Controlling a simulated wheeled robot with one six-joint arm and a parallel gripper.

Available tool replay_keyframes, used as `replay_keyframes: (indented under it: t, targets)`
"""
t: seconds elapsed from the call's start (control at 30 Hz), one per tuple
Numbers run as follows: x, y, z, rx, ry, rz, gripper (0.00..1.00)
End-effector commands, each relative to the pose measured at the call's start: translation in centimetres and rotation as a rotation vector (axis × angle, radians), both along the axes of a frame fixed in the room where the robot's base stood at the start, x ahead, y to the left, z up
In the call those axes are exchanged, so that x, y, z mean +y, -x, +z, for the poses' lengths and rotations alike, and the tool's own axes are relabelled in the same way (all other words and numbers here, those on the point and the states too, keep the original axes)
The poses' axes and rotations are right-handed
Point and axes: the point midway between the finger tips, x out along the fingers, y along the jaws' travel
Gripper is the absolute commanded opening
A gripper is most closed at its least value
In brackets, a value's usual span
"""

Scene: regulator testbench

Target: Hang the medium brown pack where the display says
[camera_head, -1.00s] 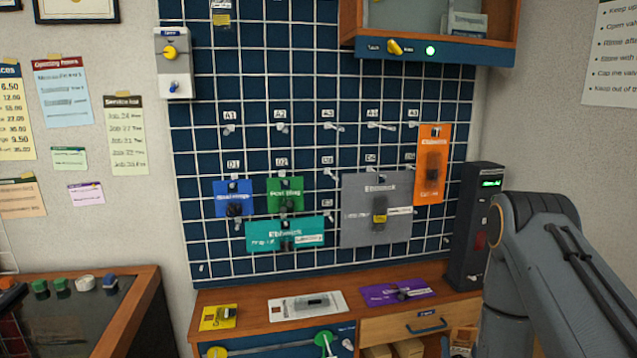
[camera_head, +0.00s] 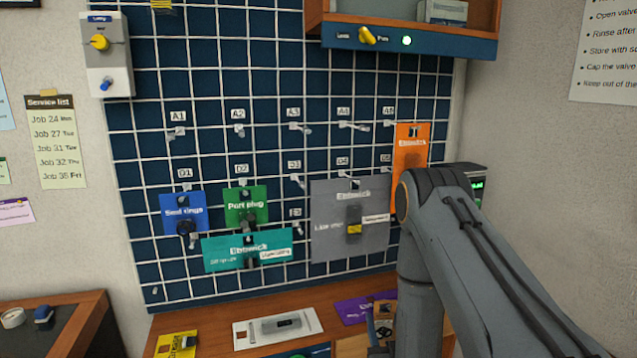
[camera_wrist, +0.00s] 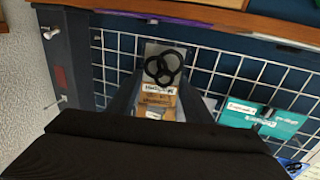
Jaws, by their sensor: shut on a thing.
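A brown pack (camera_wrist: 158,104) with black rings on its upper part is held between the fingers of my gripper (camera_wrist: 160,92) in the wrist view. In the head view the brown pack (camera_head: 384,309) shows small and partly hidden, low in front of the bench, beside my arm. My gripper is shut on it. The display box (camera_head: 479,183) at the right of the grid board is mostly behind my arm. Its green text is too small to read. The grid board (camera_head: 265,68) has labelled hooks.
Blue (camera_head: 181,211), green (camera_head: 245,204), teal (camera_head: 225,250), grey (camera_head: 335,200) and orange (camera_head: 410,140) packs hang on the board. Yellow (camera_head: 170,346), white (camera_head: 300,333) and purple (camera_head: 352,308) packs lie on the bench (camera_head: 215,317). A cabinet (camera_head: 312,25) overhangs the upper right.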

Motion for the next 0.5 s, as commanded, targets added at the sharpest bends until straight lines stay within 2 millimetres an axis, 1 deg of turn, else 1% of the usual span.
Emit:
replay_keyframes:
  t: [0.03, 0.07, 0.17, 0.2, 0.27, 0.3, 0.37, 0.4, 0.47, 0.5]
  targets:
    - [0.6, -0.7, 1.7, -0.007, 0.000, 0.017, 0.22]
    - [1.0, -1.1, 2.7, -0.009, 0.000, 0.028, 0.22]
    - [2.4, -2.5, 6.6, -0.011, 0.001, 0.074, 0.22]
    - [3.0, -3.1, 8.3, -0.012, 0.000, 0.095, 0.22]
    - [4.0, -3.8, 10.9, -0.012, 0.001, 0.127, 0.22]
    - [4.7, -4.2, 12.7, -0.012, 0.001, 0.149, 0.22]
    - [5.8, -4.7, 15.3, -0.012, 0.000, 0.183, 0.22]
    - [6.5, -4.9, 17.1, -0.012, 0.000, 0.205, 0.22]
    - [7.7, -5.1, 19.7, -0.011, 0.001, 0.239, 0.22]
    - [8.5, -5.2, 21.5, -0.011, 0.002, 0.262, 0.22]
